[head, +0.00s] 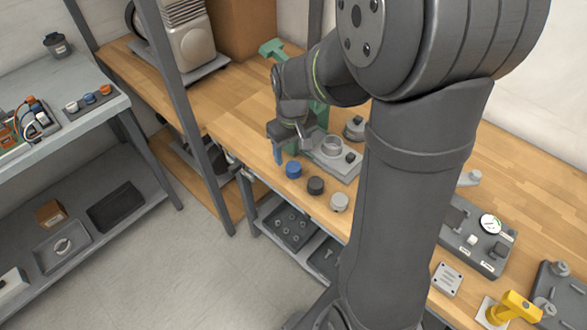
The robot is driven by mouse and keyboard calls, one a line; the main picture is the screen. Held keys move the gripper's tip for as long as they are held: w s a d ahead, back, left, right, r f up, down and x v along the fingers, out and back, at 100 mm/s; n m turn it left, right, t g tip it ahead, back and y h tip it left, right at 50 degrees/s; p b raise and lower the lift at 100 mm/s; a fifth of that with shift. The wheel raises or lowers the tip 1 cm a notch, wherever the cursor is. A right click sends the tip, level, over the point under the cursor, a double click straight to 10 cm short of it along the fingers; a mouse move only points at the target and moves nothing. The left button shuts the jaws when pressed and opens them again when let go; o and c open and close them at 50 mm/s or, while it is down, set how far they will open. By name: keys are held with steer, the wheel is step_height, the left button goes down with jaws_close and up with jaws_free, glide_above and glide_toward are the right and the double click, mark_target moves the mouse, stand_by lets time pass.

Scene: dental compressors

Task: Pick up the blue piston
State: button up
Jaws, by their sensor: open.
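The blue piston (293,169) is a short blue cylinder. It stands on the wooden workbench near its front edge, at the left end of a row with a dark piston (316,185) and a light grey piston (339,202). My gripper (290,150) is open, just behind and above the blue piston in the picture. A narrow blue part shows at its left side. The gap between the fingers is small in view, and I see nothing held in it. I cannot tell the exact height of the fingers above the bench.
A grey fixture plate (336,166) with a ring lies right of my gripper. A green vise-like tool (272,48) stands behind. My arm hides the bench's middle. Bare wood (235,115) lies left.

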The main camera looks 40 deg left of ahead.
mark_target(294, 167)
steer(key=shift+d+f, duration=0.2)
steer(key=shift+f, duration=1.35)
steer(key=shift+d+f, duration=0.2)
steer(key=shift+f, duration=1.3)
steer(key=shift+c, duration=0.2)
steer(key=c, duration=1)
